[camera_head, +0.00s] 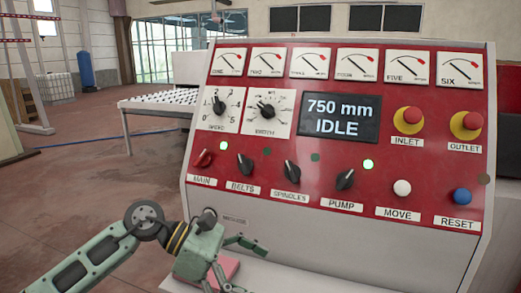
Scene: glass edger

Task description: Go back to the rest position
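My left gripper (249,268) is in front of the lower left of the red control panel (335,215), below the row of knobs. Its two fingers are spread apart with nothing visible between the tips. It looks clear of the panel's knobs and buttons. My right gripper is out of view. The display (339,117) reads "750 mm IDLE". The lamps above the MAIN knob (203,158) and the PUMP knob (345,180) are lit green. The lamps by BELTS (245,166) and SPINDLES (292,171) look dim.
The panel has a white MOVE button (402,188), a blue RESET button (462,196) and red INLET (410,115) and OUTLET (473,121) buttons. Open floor (90,190) lies left.

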